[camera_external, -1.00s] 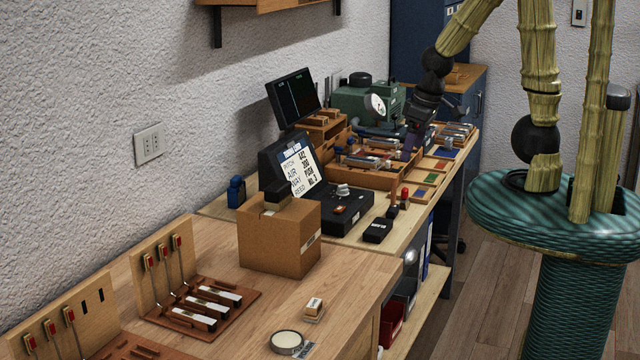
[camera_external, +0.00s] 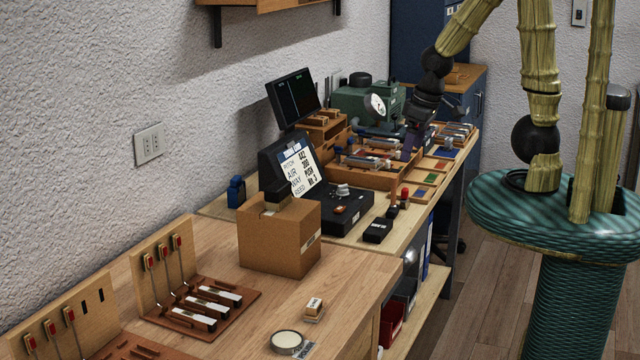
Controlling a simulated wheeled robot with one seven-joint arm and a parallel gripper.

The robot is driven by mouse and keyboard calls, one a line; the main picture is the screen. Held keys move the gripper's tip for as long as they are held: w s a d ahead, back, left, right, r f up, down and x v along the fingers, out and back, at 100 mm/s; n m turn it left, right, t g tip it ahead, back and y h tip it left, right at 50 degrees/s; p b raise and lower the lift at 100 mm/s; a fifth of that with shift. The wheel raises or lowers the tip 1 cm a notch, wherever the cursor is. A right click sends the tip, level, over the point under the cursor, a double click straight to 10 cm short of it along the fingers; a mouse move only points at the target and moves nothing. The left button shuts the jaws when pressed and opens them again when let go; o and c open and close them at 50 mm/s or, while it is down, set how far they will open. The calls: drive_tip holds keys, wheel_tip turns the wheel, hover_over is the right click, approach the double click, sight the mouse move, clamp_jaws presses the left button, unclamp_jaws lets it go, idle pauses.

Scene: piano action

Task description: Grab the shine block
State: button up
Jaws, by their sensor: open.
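No thing carries a readable shine block label. A small tan-and-white block (camera_external: 314,306) lies on the near wooden bench, right of centre, with a tiny label on its side. A black block with white lettering (camera_external: 377,230) lies on the far bench's front edge; I cannot tell which, if either, is the shine block. My gripper (camera_external: 413,140) points down over the far bench, beside the wooden trays and well away from both blocks. It is open; its fingertips are small and dark, and nothing shows held in them.
A cardboard box (camera_external: 279,236) stands on the near bench, with a round tin (camera_external: 287,342) near the front. On the far bench are a black device (camera_external: 340,212), a monitor (camera_external: 293,98), a green machine (camera_external: 362,105) and a tool tray (camera_external: 378,178). Bare wood surrounds the small block.

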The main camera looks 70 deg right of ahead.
drive_tip(key=c, duration=0.5)
drive_tip(key=shift+c, duration=0.2)
